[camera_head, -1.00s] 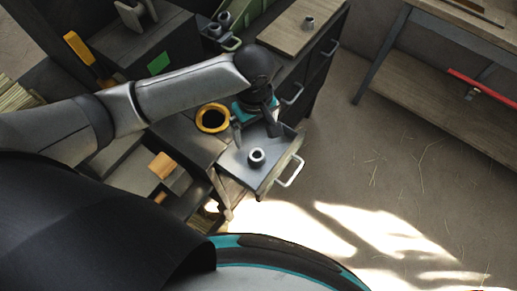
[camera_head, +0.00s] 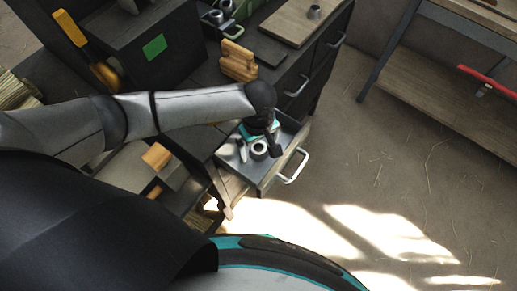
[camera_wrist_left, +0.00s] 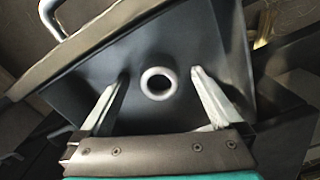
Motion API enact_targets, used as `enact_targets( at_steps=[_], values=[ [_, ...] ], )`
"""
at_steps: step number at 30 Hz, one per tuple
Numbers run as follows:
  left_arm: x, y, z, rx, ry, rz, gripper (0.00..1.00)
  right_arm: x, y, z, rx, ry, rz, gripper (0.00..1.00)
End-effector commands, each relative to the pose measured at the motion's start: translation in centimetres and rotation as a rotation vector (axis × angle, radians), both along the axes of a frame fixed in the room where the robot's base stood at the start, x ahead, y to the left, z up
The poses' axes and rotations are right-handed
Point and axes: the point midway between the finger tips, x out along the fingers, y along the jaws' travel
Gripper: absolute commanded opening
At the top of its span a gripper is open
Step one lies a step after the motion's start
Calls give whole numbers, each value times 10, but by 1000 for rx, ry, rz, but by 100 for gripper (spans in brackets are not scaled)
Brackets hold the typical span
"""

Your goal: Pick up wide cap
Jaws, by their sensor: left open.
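The wide cap (camera_head: 259,149) is a short grey-white ring-shaped piece with a dark hole. It lies in the open drawer (camera_head: 268,178). In the left wrist view the cap (camera_wrist_left: 158,83) sits on the dark drawer floor, between the two fingertips in the picture. My left gripper (camera_head: 258,150) is over the drawer with its fingers spread. In the left wrist view its fingers (camera_wrist_left: 160,74) are apart, one on each side of the cap, with gaps on both sides. Whether the fingertips are at the cap's height is unclear. My right gripper is not in view.
The drawer's pale handle (camera_head: 293,166) sticks out at its front. A wooden block piece (camera_head: 238,62) and a small grey cap (camera_head: 314,11) on a board stand on the cabinet top behind. A workbench shelf (camera_head: 450,95) is at the right. The floor between is open.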

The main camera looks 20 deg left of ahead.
Motion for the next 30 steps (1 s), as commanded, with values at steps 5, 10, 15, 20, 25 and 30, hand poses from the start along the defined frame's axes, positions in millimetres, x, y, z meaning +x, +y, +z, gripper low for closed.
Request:
enact_targets(
  at_steps=[5,10,15,20,25,30],
  values=[
    [0,0,1,-1,-1,0,99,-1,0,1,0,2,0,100],
    [0,0,1,-1,-1,0,80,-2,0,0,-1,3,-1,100],
    [0,0,1,-1,-1,0,61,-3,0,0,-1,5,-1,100],
    [0,0,1,-1,-1,0,43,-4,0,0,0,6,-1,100],
    [0,0,1,0,0,0,24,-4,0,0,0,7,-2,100],
    [0,0,1,-1,-1,0,14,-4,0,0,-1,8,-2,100]
  ],
)
